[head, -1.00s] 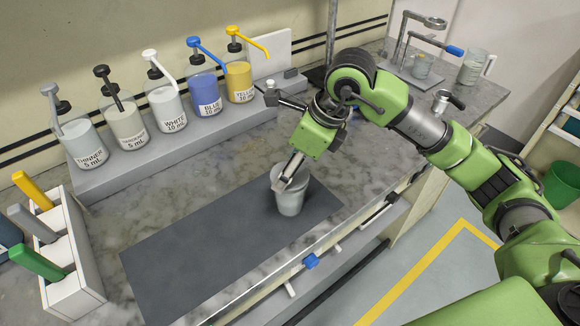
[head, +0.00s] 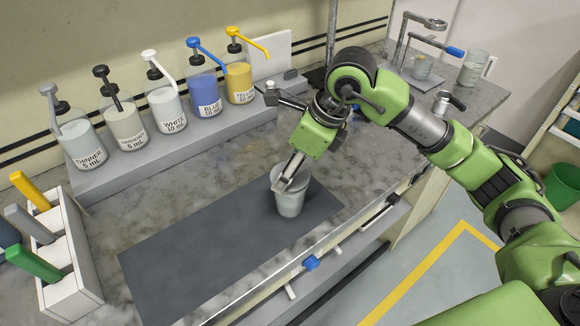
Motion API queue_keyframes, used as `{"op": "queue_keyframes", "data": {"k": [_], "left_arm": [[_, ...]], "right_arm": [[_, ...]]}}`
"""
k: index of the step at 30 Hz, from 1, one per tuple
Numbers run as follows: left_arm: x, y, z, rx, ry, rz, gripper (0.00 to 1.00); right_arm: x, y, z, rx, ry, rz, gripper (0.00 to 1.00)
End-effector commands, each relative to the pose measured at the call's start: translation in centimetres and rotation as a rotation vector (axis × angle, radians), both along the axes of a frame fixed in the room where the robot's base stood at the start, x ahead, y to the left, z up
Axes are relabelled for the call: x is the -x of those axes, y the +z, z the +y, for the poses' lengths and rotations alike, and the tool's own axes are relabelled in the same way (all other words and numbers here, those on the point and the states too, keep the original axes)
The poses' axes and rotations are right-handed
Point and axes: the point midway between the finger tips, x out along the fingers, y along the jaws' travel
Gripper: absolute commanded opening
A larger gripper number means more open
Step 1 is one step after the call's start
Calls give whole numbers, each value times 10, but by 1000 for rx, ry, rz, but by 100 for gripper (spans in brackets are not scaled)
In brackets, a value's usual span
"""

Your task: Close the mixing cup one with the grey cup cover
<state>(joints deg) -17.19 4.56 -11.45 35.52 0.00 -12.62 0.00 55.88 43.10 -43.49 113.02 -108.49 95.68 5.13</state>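A light grey mixing cup (head: 290,201) stands upright near the right end of the dark mat (head: 190,262). My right gripper (head: 287,179) points down at the top of the cup, with its fingertips at or inside the rim. The fingers are small and overlap the rim, so I cannot tell whether they are shut or touch the cup. I cannot make out a separate grey cup cover; the gripper hides part of the cup's top. My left gripper is not in view.
Several pump bottles, including the yellow one (head: 238,81), stand on a raised ledge behind. A white holder (head: 75,299) with coloured handles is at the left. A clear measuring cup (head: 473,68) stands at the back right. The mat's left part is bare.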

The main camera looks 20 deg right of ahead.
Motion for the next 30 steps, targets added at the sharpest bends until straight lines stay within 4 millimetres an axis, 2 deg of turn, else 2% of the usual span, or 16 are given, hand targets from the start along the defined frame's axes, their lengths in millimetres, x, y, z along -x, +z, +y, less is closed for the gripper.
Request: {"op": "queue_keyframes", "data": {"k": [12,13,15,25,30], "left_arm": [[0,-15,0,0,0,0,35],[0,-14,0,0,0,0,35],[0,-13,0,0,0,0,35],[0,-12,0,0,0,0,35],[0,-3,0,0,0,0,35]], "right_arm": [[0,-15,0,0,0,0,46],[0,-13,0,-1,0,-1,64],[0,-13,0,0,0,0,78],[0,-12,0,0,0,0,78],[0,3,0,1,0,-1,78]]}}
